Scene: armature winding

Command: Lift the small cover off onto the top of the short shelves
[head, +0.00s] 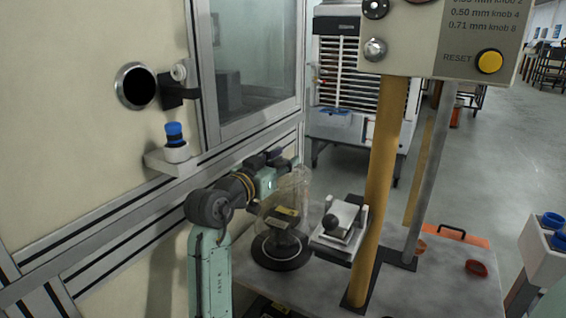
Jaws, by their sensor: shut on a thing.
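A clear, see-through dome-shaped cover (295,200) stands over a dark round base (281,252) on the grey table, left of the yellow post. A small yellowish piece (286,211) shows through it. My arm reaches in from the left. My gripper (292,172) is at the upper part of the clear cover and is shut on it; the fingertips are small and hard to make out against it. Whether the cover's lower rim touches the base cannot be told. I cannot surely identify the short shelves.
A white block with a black ball knob (340,226) stands just right of the cover. Red dishes (476,268) and an orange tray (455,236) lie to the right. A wall (90,90) bounds the left.

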